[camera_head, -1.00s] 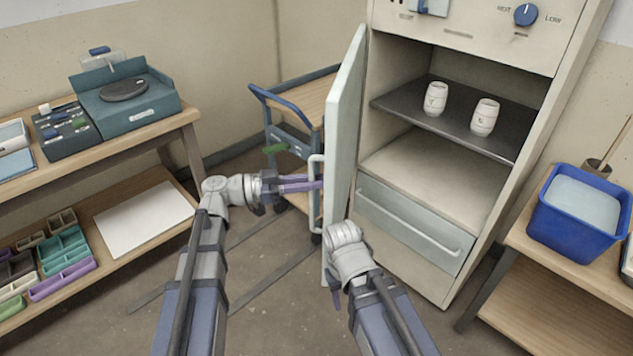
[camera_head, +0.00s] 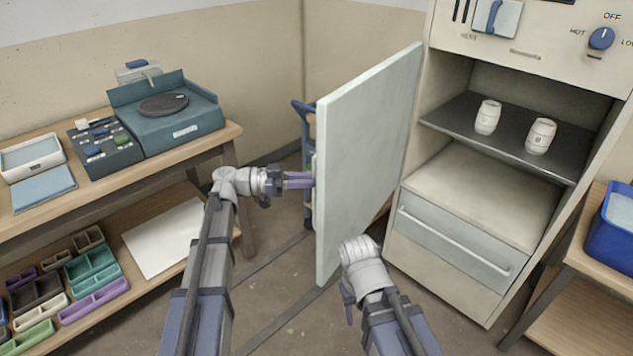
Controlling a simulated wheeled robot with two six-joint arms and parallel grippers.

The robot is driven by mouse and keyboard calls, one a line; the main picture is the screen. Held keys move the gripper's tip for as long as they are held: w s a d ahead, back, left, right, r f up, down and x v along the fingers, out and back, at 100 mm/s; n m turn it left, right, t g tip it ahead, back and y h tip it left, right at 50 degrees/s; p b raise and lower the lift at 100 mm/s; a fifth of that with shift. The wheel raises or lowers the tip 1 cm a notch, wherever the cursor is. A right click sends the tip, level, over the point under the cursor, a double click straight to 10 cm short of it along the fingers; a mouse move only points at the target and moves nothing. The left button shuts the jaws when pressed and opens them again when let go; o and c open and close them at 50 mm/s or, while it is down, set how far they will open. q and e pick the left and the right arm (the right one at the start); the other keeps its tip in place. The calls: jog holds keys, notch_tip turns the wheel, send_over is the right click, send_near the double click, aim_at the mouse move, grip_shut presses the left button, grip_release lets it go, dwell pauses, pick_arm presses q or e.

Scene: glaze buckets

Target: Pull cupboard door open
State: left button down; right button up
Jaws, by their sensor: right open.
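The pale cupboard door (camera_head: 365,150) stands swung wide open to the left, its broad inner face in view. The cupboard (camera_head: 465,185) is open, with two white cups, a left one (camera_head: 487,117) and a right one (camera_head: 540,136), on its dark shelf (camera_head: 465,120). My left gripper (camera_head: 302,180) is at the door's free edge, on the outer side. Its purple fingertips and the door handle are largely hidden by the door, so its grip does not show. My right gripper (camera_head: 349,308) is open and empty, pointing down in front of the door's lower part.
A drawer (camera_head: 455,245) with a bar handle is shut below the cupboard space. A workbench with a teal scale (camera_head: 165,105) and trays stands at left. A blue bucket (camera_head: 613,235) stands on a table at right. A trolley (camera_head: 304,115) is mostly hidden behind the door.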

pick_arm(q)
jog(key=c, duration=0.8)
grip_release()
jog(key=s+a, duration=0.1)
jog(key=a, duration=0.6)
jog(key=shift+a, duration=0.35)
